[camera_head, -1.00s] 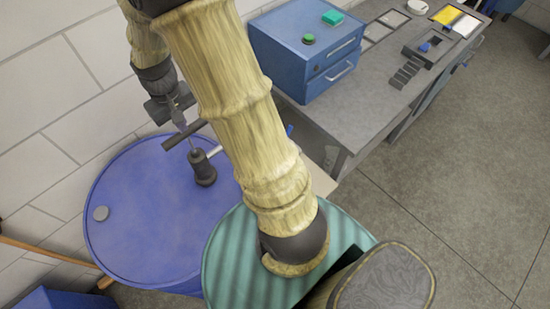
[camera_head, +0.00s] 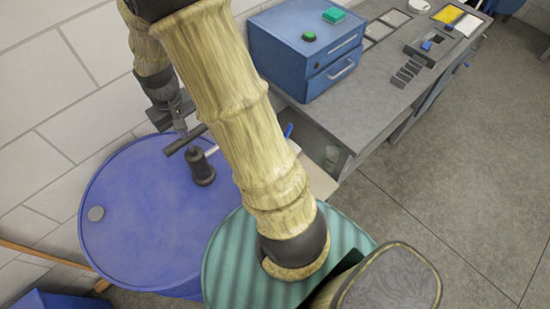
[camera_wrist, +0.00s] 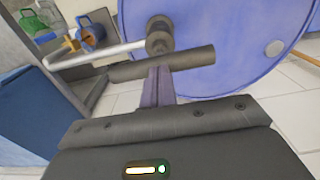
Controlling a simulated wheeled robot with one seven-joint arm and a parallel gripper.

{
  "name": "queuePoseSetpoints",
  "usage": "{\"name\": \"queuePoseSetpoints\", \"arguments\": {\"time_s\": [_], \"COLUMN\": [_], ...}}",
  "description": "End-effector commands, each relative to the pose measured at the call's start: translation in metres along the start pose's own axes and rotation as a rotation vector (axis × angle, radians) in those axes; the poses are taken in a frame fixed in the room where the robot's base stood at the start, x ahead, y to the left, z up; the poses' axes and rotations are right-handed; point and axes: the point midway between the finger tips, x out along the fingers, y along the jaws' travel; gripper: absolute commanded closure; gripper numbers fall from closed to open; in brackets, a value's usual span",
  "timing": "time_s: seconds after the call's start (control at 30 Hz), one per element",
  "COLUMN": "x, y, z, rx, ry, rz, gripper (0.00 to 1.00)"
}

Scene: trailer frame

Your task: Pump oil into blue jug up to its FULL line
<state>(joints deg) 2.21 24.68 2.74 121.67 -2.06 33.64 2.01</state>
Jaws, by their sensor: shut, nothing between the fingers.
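The dark pump (camera_head: 201,168) stands upright on the blue drum (camera_head: 135,215). Its dark bar handle (camera_head: 186,140) crosses above the pump body. My gripper (camera_head: 181,130) is shut and empty right at the handle. In the wrist view its fingertips (camera_wrist: 158,72) meet the near edge of the handle (camera_wrist: 180,62); I cannot tell whether they touch it. The pale spout pipe (camera_wrist: 95,55) runs left from the pump towards the blue jug (camera_wrist: 90,30), which has an orange-brown part at its front. The jug's FULL line and oil level cannot be made out.
A green jug (camera_wrist: 33,22) is beyond the blue one. A teal ribbed drum lid (camera_head: 235,260) is beside the blue drum, partly behind my arm. A grey bench (camera_head: 375,95) carries a blue drawer cabinet (camera_head: 300,50). The floor at right (camera_head: 460,170) is clear.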

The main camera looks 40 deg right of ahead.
Motion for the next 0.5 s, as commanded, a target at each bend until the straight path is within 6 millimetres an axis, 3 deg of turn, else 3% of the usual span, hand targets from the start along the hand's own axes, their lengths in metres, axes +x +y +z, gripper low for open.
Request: {"name": "queuePoseSetpoints", "arguments": {"time_s": [0.17, 0.5], "x": [0.001, -0.028], "y": [0.000, 0.000], "z": [0.002, 0.002], "rx": [0.000, 0.000], "ry": [-0.007, -0.005], "rz": [0.000, 0.000], "gripper": [1.00, 1.00]}}
